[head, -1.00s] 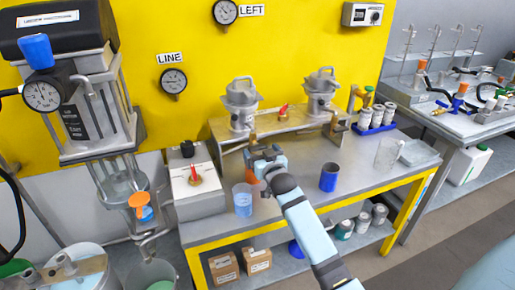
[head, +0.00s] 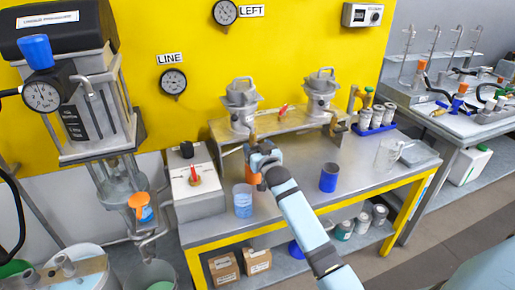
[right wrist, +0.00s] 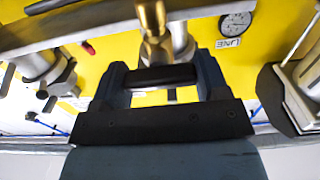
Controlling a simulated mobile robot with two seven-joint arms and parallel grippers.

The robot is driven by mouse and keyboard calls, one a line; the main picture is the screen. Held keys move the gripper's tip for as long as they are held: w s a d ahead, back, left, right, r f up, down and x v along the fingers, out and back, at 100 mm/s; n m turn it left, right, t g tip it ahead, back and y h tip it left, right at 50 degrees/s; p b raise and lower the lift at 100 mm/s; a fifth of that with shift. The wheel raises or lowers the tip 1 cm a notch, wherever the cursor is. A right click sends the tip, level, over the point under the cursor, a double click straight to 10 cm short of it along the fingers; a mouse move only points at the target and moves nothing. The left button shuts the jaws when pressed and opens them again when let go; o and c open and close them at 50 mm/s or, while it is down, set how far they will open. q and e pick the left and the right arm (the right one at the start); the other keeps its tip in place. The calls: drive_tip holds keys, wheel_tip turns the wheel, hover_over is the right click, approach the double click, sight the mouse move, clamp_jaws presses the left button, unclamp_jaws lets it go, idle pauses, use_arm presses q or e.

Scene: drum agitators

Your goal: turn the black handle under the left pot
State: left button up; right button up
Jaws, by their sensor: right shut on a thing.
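The left pot (head: 241,105) is a grey metal vessel at the back of the bench, on a raised metal stand (head: 270,124). My right gripper (head: 260,152) is just below and in front of it. In the right wrist view, its two dark fingers (right wrist: 162,76) are closed at either end of the black handle (right wrist: 160,79). The handle lies crosswise under a brass valve fitting (right wrist: 153,25). In the head view the gripper hides the handle. My left gripper is not in view.
A clear bluish beaker (head: 243,201) stands close to the left of my right arm, with an orange object (head: 251,177) behind it. A dark blue cup (head: 329,178) is to the right. The right pot (head: 320,98) shares the stand. A switch box (head: 195,187) stands left.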

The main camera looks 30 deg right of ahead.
drive_tip(key=shift+r+n+p, duration=0.1)
drive_tip(key=shift+n+p, duration=0.45)
drive_tip(key=shift+n, duration=0.15)
drive_tip(key=n+p, duration=0.1)
drive_tip(key=n, duration=0.2)
drive_tip(key=shift+p, duration=0.3)
drive_tip(key=n+p, duration=0.1)
drive_tip(key=n, duration=0.3)
drive_tip(key=shift+a, duration=0.1)
drive_tip(key=shift+n, duration=0.9)
drive_tip(key=n+p, duration=0.1)
drive_tip(key=n, duration=0.3)
drive_tip(key=shift+f, duration=0.2)
drive_tip(key=shift+n, duration=1.8)
